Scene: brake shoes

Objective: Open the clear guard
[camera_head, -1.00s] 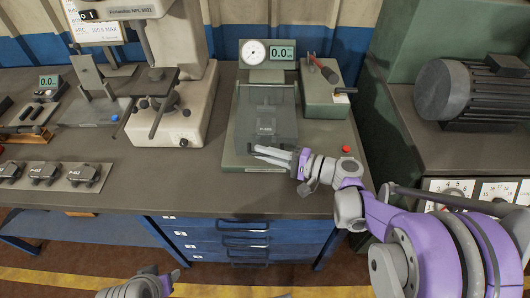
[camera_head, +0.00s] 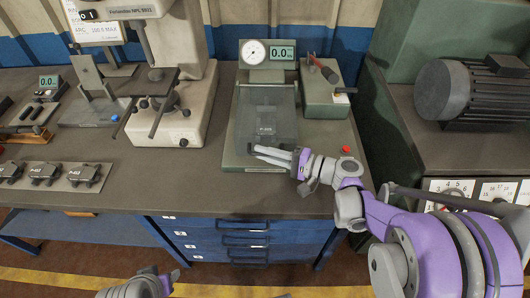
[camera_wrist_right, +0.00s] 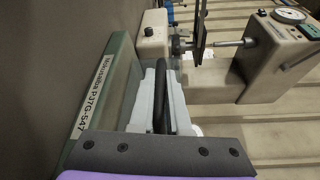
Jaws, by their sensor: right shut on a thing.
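The clear guard (camera_head: 266,112) is a see-through box cover on the green test fixture (camera_head: 236,162), in the middle of the bench. It looks lowered over a part labelled P-206. My right gripper (camera_head: 268,154) is at the guard's front edge, coming in from the right. In the right wrist view its pale grey fingers (camera_wrist_right: 160,103) are shut on a black bar (camera_wrist_right: 160,95), which appears to be the guard's handle. The fingers partly hide the bar. My left gripper (camera_head: 160,282) is at the bottom edge of the head view, mostly cut off and away from the bench.
A dial gauge and a 0.0 display (camera_head: 283,53) stand behind the guard. A box with a red-handled lever (camera_head: 323,70) is to its right, with a red button (camera_head: 346,149) in front. A hardness tester (camera_head: 190,100) stands to the left. The bench front is clear.

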